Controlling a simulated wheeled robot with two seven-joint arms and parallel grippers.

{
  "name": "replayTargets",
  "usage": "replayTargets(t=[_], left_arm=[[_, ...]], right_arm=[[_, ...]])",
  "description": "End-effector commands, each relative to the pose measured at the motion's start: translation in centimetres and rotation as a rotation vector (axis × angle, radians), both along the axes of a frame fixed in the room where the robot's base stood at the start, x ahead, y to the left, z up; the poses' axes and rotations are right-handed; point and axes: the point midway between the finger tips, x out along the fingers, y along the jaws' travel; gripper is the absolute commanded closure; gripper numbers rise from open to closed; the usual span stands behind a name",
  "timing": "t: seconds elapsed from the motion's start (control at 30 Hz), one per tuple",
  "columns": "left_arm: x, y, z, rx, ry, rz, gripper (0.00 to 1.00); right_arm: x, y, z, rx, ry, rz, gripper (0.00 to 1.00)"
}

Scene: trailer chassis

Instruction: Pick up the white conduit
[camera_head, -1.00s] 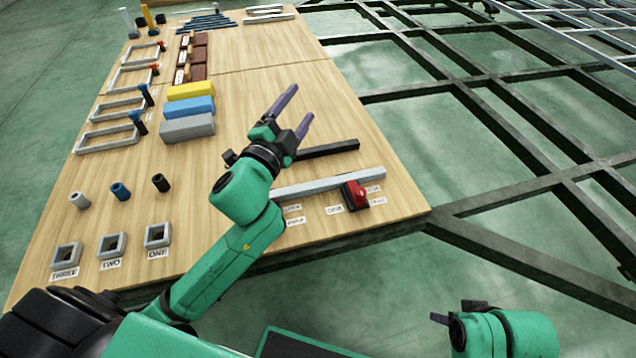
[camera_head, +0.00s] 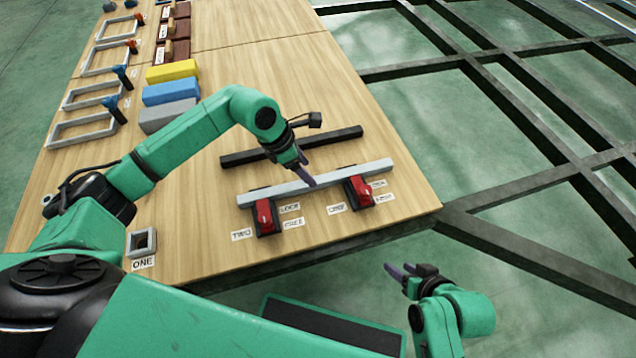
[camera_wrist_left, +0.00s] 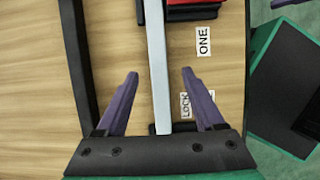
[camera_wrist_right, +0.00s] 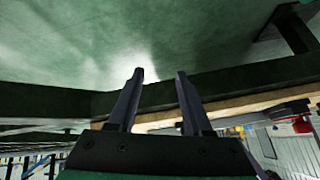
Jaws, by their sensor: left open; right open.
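The white conduit (camera_head: 355,175) is a long pale bar near the front right of the wooden table. It lies across two red-and-black holders, left holder (camera_head: 264,215) and right holder (camera_head: 360,191). My left gripper (camera_head: 306,172) is over the middle of the conduit, pointing down. In the left wrist view the conduit (camera_wrist_left: 156,50) runs between the two open fingers (camera_wrist_left: 161,73), with a gap on each side. Finger height above the table is hard to tell. My right gripper (camera_head: 397,268) is open and empty, off the table's front edge.
A black bar (camera_head: 335,139) lies just behind the conduit, roughly parallel to it. Yellow (camera_head: 172,72), blue (camera_head: 170,92) and grey (camera_head: 167,114) blocks and grey frames are farther left. A dark metal chassis (camera_head: 530,185) stands right of the table.

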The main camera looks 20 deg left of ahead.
Motion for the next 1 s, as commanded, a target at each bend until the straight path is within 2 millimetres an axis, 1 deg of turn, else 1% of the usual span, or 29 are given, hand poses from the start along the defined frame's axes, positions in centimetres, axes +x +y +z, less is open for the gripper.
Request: replayTargets(t=[0.03, 0.13, 0.27, 0.33, 0.4, 0.63, 0.67, 0.7, 0.77, 0.8, 0.83, 1.0], left_arm=[[0.1, -0.2, -0.7, -0.002, 0.001, 0.001, 0.30], [0.4, -0.6, -1.8, -0.003, 0.000, -0.001, 0.30], [1.1, -1.3, -3.9, -0.004, 0.002, 0.001, 0.30], [1.4, -1.7, -5.0, -0.005, 0.002, 0.000, 0.30], [1.6, -2.0, -5.6, -0.004, 0.000, -0.001, 0.30], [1.7, -2.0, -5.7, -0.002, 0.000, 0.000, 0.30], [1.7, -2.0, -5.7, -0.002, 0.000, 0.000, 0.42], [1.7, -2.0, -5.7, -0.002, 0.000, 0.000, 0.57], [1.7, -2.0, -5.6, -0.002, 0.000, 0.000, 0.80], [1.7, -2.0, -5.6, -0.002, 0.000, 0.000, 0.95], [1.7, -2.0, -5.6, -0.002, 0.000, 0.000, 1.00], [1.7, -2.0, -5.6, -0.003, -0.001, 0.000, 1.00]], right_arm=[[0.1, 0.3, -0.4, 0.012, -0.017, 0.001, 0.50], [0.4, 1.1, -0.9, 0.040, -0.053, 0.001, 0.50], [0.8, 2.7, -1.9, 0.104, -0.135, -0.003, 0.50], [0.9, 3.5, -2.1, 0.138, -0.178, -0.007, 0.50], [1.0, 4.0, -2.2, 0.161, -0.208, -0.011, 0.50], [1.1, 4.2, -1.9, 0.172, -0.223, -0.014, 0.50], [1.1, 4.2, -1.9, 0.172, -0.223, -0.014, 0.50], [1.1, 4.2, -1.9, 0.171, -0.223, -0.015, 0.50], [1.1, 4.2, -1.9, 0.171, -0.223, -0.015, 0.50], [1.1, 4.2, -1.9, 0.171, -0.223, -0.015, 0.50], [1.1, 4.2, -1.9, 0.171, -0.223, -0.015, 0.50], [1.1, 4.1, -1.9, 0.171, -0.222, -0.015, 0.50]])
